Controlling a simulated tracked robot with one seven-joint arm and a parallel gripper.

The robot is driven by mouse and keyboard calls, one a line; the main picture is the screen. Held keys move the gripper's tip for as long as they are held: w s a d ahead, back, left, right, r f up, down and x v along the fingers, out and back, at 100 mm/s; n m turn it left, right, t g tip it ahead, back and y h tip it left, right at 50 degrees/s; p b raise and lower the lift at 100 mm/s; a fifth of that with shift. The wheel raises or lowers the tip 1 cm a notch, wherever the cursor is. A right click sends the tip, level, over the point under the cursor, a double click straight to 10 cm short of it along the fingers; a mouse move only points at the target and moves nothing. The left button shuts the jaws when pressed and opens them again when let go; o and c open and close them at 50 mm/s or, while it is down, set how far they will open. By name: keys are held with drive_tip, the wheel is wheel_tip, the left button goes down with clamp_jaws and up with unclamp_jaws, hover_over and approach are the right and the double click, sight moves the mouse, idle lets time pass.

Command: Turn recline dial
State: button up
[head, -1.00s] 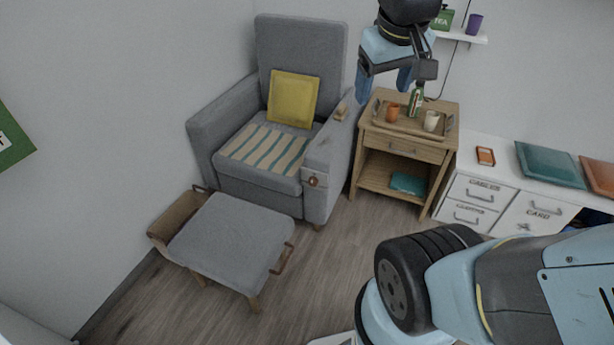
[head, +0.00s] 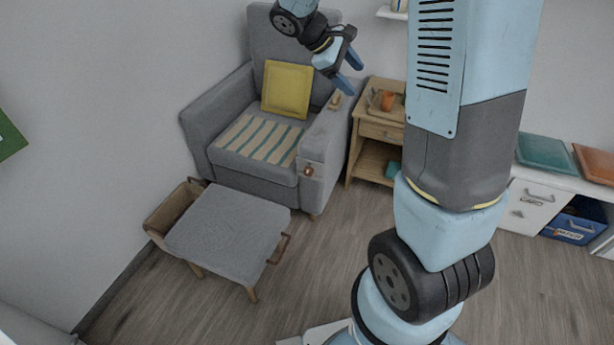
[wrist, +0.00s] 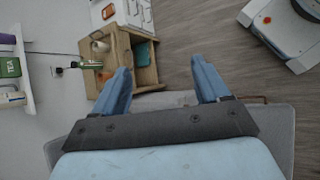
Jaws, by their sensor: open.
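The grey armchair (head: 255,125) stands against the back wall in the head view, with a yellow cushion and a striped cloth on it. A small brown round piece, apparently the dial (head: 308,171), sits on the front panel of its right armrest. A wooden piece (head: 335,99) lies on top of that armrest, towards the back. My gripper (head: 354,76) is open and empty, in front of the chair's right side in the picture, above the armrest and well above the dial. In the wrist view the open fingers (wrist: 160,68) hold nothing, and the dial is not visible.
A grey footstool (head: 228,235) with a side pouch stands before the chair. A wooden side table (head: 378,130) with a tray and cup stands close to the chair's right side. White drawers (head: 530,205) are farther right. The floor between is clear.

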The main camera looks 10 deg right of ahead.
drive_tip(key=w+a+f+n+t+h, duration=0.1)
drive_tip(key=w+a+f+n+h, duration=0.1)
drive_tip(key=w+f+n, duration=0.5)
drive_tip(key=w+a+f+n+t+h, duration=0.1)
drive_tip(key=w+a+f+t+h, duration=0.3)
drive_tip(key=f, duration=0.6)
drive_tip(key=w+d+f+n+g+h, duration=0.1)
drive_tip(key=w+f+n, duration=0.3)
drive_tip(key=w+f, duration=0.4)
drive_tip(key=a+f+n+t, duration=0.3)
drive_tip(key=f+n, duration=0.1)
drive_tip(key=f, duration=0.6)
drive_tip(key=a+f+n+t, duration=0.3)
drive_tip(key=f, duration=0.6)
drive_tip(key=n+t+y, duration=0.4)
drive_tip(key=n, duration=0.2)
approach(307, 174)
drive_tip(key=x, duration=0.8)
drive_tip(key=shift+w+d+r, duration=0.1)
drive_tip(key=shift+w+d, duration=0.1)
drive_tip(key=shift+w, duration=0.05)
drive_tip(key=c, duration=1)
drive_tip(key=shift+d, duration=0.15)
drive_tip(key=shift+c, duration=0.2)
